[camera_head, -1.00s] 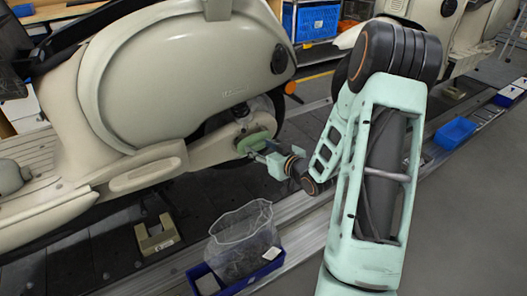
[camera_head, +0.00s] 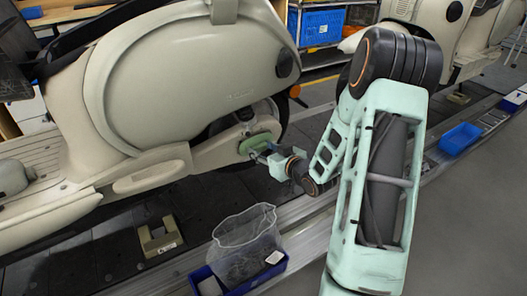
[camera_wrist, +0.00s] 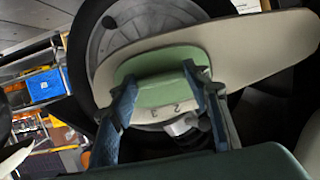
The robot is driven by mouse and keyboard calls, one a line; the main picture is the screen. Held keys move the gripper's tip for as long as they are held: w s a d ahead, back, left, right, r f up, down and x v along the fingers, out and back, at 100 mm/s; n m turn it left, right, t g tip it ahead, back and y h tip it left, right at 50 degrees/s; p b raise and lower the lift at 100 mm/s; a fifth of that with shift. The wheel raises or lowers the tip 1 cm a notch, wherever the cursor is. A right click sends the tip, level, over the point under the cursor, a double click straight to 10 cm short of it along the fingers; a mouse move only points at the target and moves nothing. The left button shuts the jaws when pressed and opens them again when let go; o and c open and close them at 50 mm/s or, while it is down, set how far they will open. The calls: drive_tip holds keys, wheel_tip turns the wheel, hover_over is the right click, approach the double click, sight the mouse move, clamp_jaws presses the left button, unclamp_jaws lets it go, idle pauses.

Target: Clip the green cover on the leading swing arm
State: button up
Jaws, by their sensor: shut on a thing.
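The green cover (camera_wrist: 160,92) is gripped between the two fingers of my gripper (camera_wrist: 165,105) in the wrist view. It lies over the end of the beige swing arm (camera_wrist: 250,45), in front of the wheel (camera_wrist: 120,35). Whether it is seated or slightly apart from the arm I cannot tell. In the head view the green cover (camera_head: 256,142) shows at the rear end of the swing arm (camera_head: 205,155) of the leading scooter (camera_head: 180,80). My gripper (camera_head: 266,155) reaches it from the right, and hides part of the cover.
A blue bin with a clear bag (camera_head: 245,250) sits at the conveyor's near edge below my gripper. A beige block (camera_head: 160,238) stands on the dark slats. Another blue tray (camera_head: 460,138) and a second scooter (camera_head: 440,25) are at the right.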

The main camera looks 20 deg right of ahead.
drive_tip(key=shift+w+a, duration=0.15)
drive_tip(key=shift+w, duration=0.5)
drive_tip(key=shift+w, duration=0.2)
idle(0.6)
drive_tip(key=o, duration=1.1)
